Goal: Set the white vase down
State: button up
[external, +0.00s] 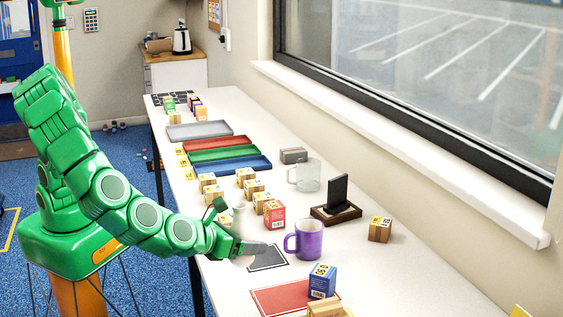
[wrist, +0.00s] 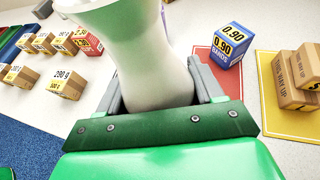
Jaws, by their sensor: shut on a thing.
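The white vase (wrist: 150,62) stands between the two grey fingers of my gripper (wrist: 160,88) in the wrist view, with a flared rim at the top of the picture and a rounded body. My gripper is shut on it. In the external view the vase (external: 240,214) looks roughly upright, partly hidden by my gripper (external: 248,249) at the table's near edge. A dark grey mat with a pale border (external: 268,258) lies just right of it. I cannot tell whether the vase's base touches the white table (external: 345,265).
A purple mug (external: 308,239) stands right of the dark mat. A red mat (external: 280,299) and a blue box (external: 322,280) lie nearer the camera. An orange-red box (external: 274,214) and several small cartons (external: 252,187) stand behind. A clear mug (external: 305,175) is farther back.

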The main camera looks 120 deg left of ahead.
jog(key=shift+w+f, duration=0.85)
jog(key=shift+f, duration=0.2)
jog(key=shift+w+f, duration=0.85)
jog(key=shift+f, duration=0.15)
jog(key=shift+w+f, duration=0.15)
jog(key=shift+f, duration=1.45)
jog(key=shift+f, duration=0.15)
jog(key=o, duration=1.2)
